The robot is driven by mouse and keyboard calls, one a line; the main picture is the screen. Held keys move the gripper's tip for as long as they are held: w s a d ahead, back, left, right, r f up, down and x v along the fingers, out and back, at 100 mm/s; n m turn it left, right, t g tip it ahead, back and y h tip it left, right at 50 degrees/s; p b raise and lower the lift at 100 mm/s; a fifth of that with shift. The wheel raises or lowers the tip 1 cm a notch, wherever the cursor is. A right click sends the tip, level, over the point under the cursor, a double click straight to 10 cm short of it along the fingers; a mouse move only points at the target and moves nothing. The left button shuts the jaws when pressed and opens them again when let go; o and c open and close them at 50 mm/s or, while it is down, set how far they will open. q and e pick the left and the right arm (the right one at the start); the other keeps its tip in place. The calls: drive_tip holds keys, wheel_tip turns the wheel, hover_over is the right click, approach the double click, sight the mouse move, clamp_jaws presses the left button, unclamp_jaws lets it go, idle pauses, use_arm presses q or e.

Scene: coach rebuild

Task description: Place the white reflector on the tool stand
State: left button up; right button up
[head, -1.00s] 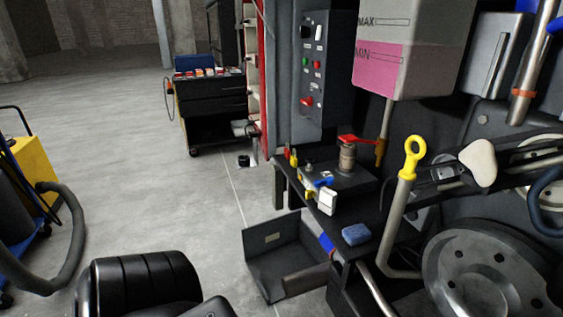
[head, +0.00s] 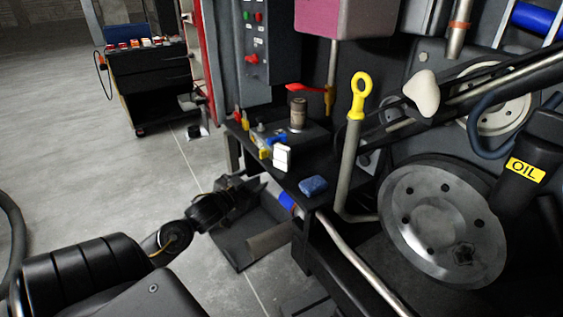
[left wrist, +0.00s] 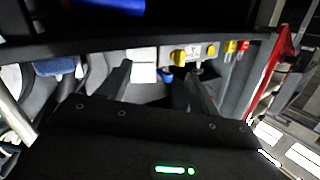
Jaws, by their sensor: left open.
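The white reflector (head: 282,158) looks like a small white block standing at the front edge of a dark shelf. It also shows in the left wrist view (left wrist: 142,66), ahead of and between my fingers, nearer the left one. My left gripper (head: 246,188) is open and empty, left of and a little below the reflector, apart from it. Its two dark fingers (left wrist: 156,72) show in the left wrist view. The tool stand looks to be the black drawer cart (head: 150,58) at the back left, with coloured items on top. My right gripper is not in view.
The shelf (head: 262,174) also bears a blue sponge (head: 313,187), yellow and blue fittings (head: 264,145) and a brown cylinder (head: 298,112). An open dark bin (head: 228,247) lies below my left gripper. Open floor (head: 90,170) lies left of the shelf.

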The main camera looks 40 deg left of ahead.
use_arm(q)
drive_tip(key=t+h, duration=0.2)
approach(280, 151)
drive_tip(key=shift+n, duration=0.7)
drive_tip(key=w, duration=0.4)
drive_tip(key=shift+w+b, duration=0.3)
drive_tip(key=shift+w, duration=0.05)
drive_tip(key=w, duration=0.3)
drive_tip(key=shift+w+a, duration=0.3)
drive_tip(key=shift+w, duration=0.3)
drive_tip(key=c, duration=0.8)
drive_tip(key=shift+c, duration=0.3)
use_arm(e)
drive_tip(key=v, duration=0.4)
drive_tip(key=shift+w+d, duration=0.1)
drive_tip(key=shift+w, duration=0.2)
